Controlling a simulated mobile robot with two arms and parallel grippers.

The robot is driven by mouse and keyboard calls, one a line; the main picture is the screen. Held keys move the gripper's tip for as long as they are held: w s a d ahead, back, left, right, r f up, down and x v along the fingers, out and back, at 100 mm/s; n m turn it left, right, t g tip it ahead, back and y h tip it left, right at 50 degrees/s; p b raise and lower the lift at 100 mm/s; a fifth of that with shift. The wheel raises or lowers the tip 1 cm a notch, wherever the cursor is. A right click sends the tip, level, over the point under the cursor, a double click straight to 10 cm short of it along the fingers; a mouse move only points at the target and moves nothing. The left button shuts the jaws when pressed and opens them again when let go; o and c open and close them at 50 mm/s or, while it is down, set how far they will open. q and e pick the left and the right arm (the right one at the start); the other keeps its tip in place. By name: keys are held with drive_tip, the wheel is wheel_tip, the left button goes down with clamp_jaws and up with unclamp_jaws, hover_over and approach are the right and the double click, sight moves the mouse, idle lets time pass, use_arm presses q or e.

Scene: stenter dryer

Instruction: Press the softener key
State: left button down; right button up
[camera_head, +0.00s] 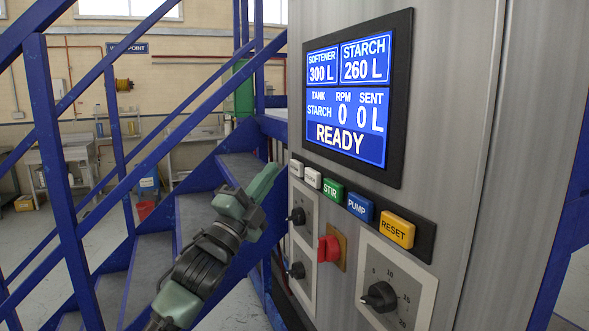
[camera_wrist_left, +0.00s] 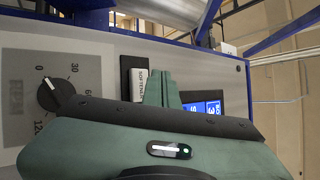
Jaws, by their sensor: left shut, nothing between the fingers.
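A white key (camera_wrist_left: 138,85), whose small label seems to read SOFTENER, sits in a black strip in the left wrist view. In the head view, two white keys (camera_head: 296,168) (camera_head: 312,178) sit at the left end of the key row; their labels are too small to read for sure. My left gripper (camera_head: 268,178) is shut and empty, left of the row. In the left wrist view its fingertips (camera_wrist_left: 160,82) overlap the picture right beside the white key; I cannot tell whether they touch it. My right gripper is not in view.
Green STIR (camera_head: 332,190), blue PUMP (camera_head: 360,207) and yellow RESET (camera_head: 397,230) keys continue the row. Knobs and a red switch (camera_head: 329,249) stick out below. The screen (camera_head: 347,92) shows STARCH tank and READY. Blue stair rails (camera_head: 105,180) stand at left.

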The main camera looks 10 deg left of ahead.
sight(292, 160)
use_arm(q)
drive_tip(key=shift+w+d, duration=0.5)
drive_tip(key=shift+d, duration=0.2)
idle(1.4)
drive_tip(key=shift+w+d, duration=0.2)
drive_tip(key=shift+d, duration=0.2)
drive_tip(key=shift+w+d, duration=0.3)
drive_tip(key=shift+d, duration=0.1)
idle(1.0)
drive_tip(key=shift+s+a, duration=0.1)
drive_tip(key=shift+a, duration=0.05)
drive_tip(key=shift+s+a, duration=0.45)
drive_tip(key=shift+a, duration=0.1)
drive_tip(key=shift+a, duration=0.1)
idle(0.3)
